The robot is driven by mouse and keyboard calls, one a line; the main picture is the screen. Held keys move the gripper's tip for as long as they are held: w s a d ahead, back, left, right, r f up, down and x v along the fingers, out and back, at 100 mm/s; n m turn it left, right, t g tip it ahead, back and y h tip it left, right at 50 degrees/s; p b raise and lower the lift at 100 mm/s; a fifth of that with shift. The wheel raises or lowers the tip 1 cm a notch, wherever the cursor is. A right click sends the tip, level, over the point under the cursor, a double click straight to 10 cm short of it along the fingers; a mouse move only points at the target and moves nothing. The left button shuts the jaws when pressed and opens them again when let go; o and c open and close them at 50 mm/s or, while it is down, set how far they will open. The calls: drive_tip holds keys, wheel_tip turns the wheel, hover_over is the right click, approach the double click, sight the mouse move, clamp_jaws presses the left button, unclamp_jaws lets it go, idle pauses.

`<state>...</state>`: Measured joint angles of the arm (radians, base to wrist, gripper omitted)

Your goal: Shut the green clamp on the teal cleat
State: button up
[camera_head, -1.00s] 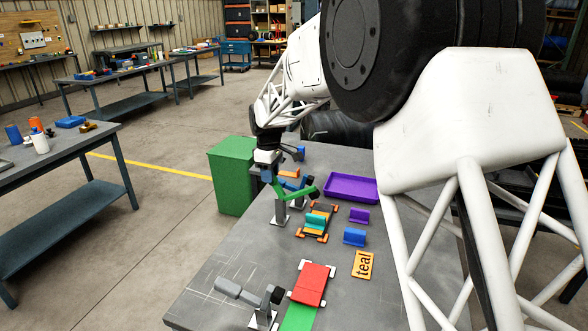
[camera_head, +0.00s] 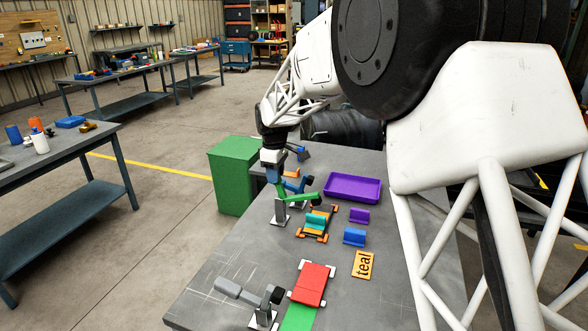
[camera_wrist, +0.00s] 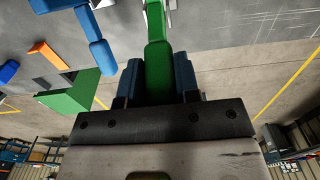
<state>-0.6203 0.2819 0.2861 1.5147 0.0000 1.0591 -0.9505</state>
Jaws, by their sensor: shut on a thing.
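The green clamp (camera_head: 301,197) stands on a grey bracket at the table's left edge. Its arm reaches right, close to level, with its end near the teal cleat (camera_head: 315,220). Whether the end touches the cleat is too small to tell. The teal cleat sits on an orange and dark frame. My gripper (camera_head: 275,177) is at the clamp's handle. In the wrist view, the blue fingers (camera_wrist: 158,72) are shut on the green handle (camera_wrist: 157,45). The cleat cannot be made out there.
A purple tray (camera_head: 352,188), a purple cleat (camera_head: 359,216) and a blue cleat (camera_head: 354,237) lie to the right. A red plate (camera_head: 312,284) and a grey-handled clamp (camera_head: 240,293) are in front. A blue clamp stands behind.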

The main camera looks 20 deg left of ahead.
drive_tip(key=shift+d, duration=0.1)
idle(0.3)
drive_tip(key=shift+d, duration=0.85)
drive_tip(key=shift+d+f, duration=0.1)
drive_tip(key=shift+d, duration=0.7)
drive_tip(key=o, duration=0.7)
drive_tip(key=shift+c, duration=0.2)
